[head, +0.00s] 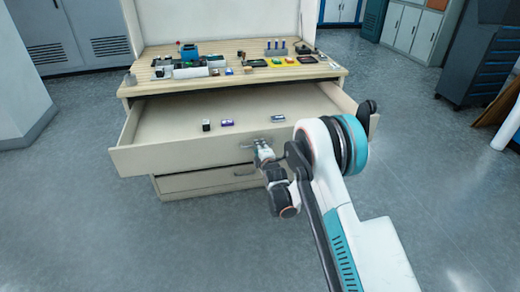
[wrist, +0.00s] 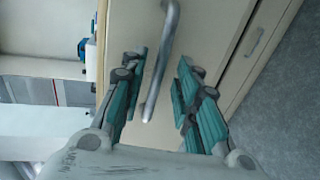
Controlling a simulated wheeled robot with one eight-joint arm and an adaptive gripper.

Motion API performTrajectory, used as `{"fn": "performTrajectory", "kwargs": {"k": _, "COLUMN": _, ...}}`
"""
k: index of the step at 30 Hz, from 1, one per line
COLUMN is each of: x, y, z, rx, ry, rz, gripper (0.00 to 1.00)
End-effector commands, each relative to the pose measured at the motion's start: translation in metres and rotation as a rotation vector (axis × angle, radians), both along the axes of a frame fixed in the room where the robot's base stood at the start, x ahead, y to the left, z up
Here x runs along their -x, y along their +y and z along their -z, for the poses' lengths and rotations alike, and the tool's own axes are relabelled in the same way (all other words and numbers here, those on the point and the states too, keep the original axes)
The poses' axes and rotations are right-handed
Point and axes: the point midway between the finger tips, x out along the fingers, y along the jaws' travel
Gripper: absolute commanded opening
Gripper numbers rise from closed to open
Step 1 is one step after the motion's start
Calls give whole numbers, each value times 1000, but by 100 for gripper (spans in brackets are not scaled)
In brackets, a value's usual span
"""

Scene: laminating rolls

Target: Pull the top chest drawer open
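The top chest drawer (head: 180,157) is pulled well out of the chest in the head view, with its inside showing. Its metal bar handle (wrist: 165,50) shows in the wrist view, running between my fingers. My gripper (head: 259,148) is at the drawer front, by the handle. In the wrist view my gripper (wrist: 160,63) has its two teal fingers apart, one on each side of the handle, with gaps visible. In the head view my arm hides the right part of the drawer front.
A few small items, including a dark box (head: 206,125) and a purple one (head: 227,122), lie in the drawer. A lower drawer (head: 195,182) is shut. The wooden top (head: 150,84) holds tools and small parts. Grey floor (head: 90,215) is clear at left.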

Motion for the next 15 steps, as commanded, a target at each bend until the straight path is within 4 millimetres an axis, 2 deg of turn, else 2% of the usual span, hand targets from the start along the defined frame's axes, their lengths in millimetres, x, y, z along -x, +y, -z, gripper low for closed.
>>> {"fn": "performTrajectory", "kwargs": {"k": 5, "x": 12, "y": -4, "z": -3, "rx": 0, "ry": 0, "rz": 0, "gripper": 29}}
{"fn": "performTrajectory", "kwargs": {"k": 15, "x": 61, "y": -17, "z": -13, "rx": 0, "ry": 1, "rz": 0, "gripper": 29}}
